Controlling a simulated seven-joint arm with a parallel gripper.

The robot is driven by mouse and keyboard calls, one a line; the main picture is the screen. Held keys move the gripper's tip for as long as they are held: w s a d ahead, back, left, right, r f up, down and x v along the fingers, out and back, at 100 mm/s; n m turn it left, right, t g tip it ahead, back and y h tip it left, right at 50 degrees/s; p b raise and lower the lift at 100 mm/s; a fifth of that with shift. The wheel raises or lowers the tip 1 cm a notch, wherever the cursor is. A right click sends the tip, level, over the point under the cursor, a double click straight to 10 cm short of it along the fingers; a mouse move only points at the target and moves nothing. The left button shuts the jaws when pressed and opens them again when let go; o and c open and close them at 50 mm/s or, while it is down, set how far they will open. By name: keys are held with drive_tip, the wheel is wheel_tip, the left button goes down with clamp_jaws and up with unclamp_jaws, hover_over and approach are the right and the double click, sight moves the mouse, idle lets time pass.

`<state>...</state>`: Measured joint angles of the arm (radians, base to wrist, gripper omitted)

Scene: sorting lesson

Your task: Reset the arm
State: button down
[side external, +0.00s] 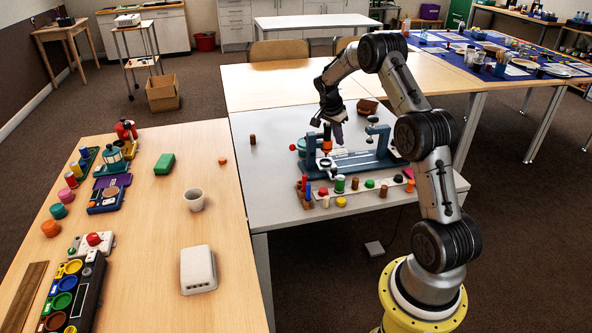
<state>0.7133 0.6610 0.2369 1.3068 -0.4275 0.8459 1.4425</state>
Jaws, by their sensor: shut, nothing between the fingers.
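My arm reaches up from its yellow base and bends over the grey table (262,178). My gripper (319,122) hangs above the blue metal fixture (358,163) on that table, its fingers pointing down. It is shut and holds nothing. An orange and black piece (326,140) stands upright at the left end of the fixture, close below the gripper; I cannot tell whether they touch.
A strip of small coloured pegs (356,187) lies along the fixture's near side. A brown cylinder (253,140) stands to its left.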

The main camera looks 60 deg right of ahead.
drive_tip(key=w+a+r+n+t+h, duration=0.1)
drive_tip(key=w+a+r, duration=0.25)
drive_tip(key=r, duration=0.35)
drive_tip(key=w+a+r+n+t, duration=0.1)
drive_tip(key=w+a+r+t, duration=0.15)
drive_tip(key=a+r, duration=0.3)
drive_tip(key=s+a+r+n+t, duration=0.2)
drive_tip(key=s+a+r+n, duration=0.15)
drive_tip(key=a+r, duration=0.95)
drive_tip(key=s+a+r+n+t+y, duration=0.2)
drive_tip(key=s+a+n, duration=0.4)
drive_tip(key=s+a, duration=0.65)
drive_tip(key=s+a+f+n+y, duration=0.2)
drive_tip(key=s+a+f+n, duration=0.5)
drive_tip(key=s+n, duration=0.3)
drive_tip(key=shift+s+f+g+y, duration=0.4)
drive_tip(key=shift+s+f, duration=0.15)
drive_tip(key=shift+f, duration=0.25)
